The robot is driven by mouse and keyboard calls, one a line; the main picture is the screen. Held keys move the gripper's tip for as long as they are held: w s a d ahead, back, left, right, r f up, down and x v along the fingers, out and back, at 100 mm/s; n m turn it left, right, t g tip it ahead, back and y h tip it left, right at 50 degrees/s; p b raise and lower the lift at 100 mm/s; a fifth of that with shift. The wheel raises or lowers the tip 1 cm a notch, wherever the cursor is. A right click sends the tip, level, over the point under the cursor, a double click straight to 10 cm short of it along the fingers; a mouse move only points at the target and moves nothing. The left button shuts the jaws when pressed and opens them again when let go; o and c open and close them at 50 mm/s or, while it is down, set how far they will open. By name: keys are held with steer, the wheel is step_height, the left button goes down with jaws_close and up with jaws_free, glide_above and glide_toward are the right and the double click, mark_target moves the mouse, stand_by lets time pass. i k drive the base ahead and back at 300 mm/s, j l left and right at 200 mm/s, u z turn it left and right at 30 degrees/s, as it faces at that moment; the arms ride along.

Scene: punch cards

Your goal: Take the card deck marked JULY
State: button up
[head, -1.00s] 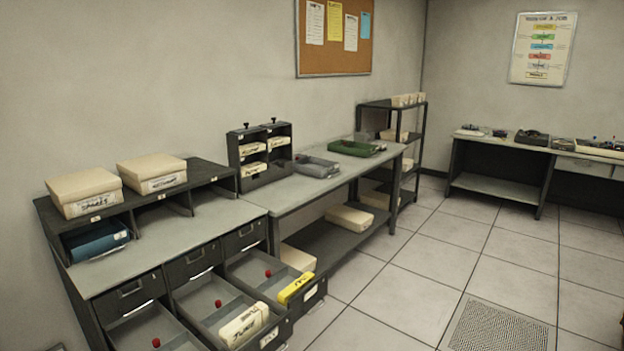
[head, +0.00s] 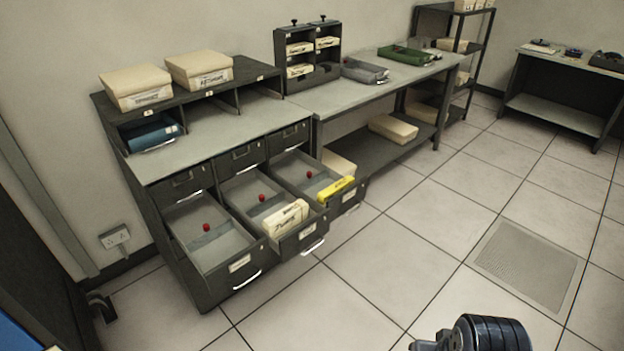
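Three drawers of the dark grey cabinet are pulled out. A cream card deck (head: 285,218) with dark handwriting lies at the front of the middle drawer (head: 243,190). A yellow card deck (head: 336,188) with dark marks lies at the front of the right drawer (head: 302,172). The writing on both is too small to read surely, so I cannot tell which says JULY. The left open drawer (head: 222,250) holds no deck that I can see. Part of my arm shows at the bottom edge, well right of the drawers; my gripper's fingers are not in view.
Two cream boxes (head: 136,86) sit on the cabinet top, with a blue binder (head: 152,134) below. A long table (head: 352,92) with trays stands to the right. Open drawers jut out over the floor. Tiled floor (head: 430,210) in front is clear, with a vent grille (head: 528,263).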

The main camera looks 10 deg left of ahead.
mark_target(333, 189)
steer(key=i+j, duration=0.15)
steer(key=i, duration=0.45)
steer(key=i+j, duration=0.15)
steer(key=i, duration=0.45)
steer(key=i+j, duration=0.15)
steer(key=i, duration=0.45)
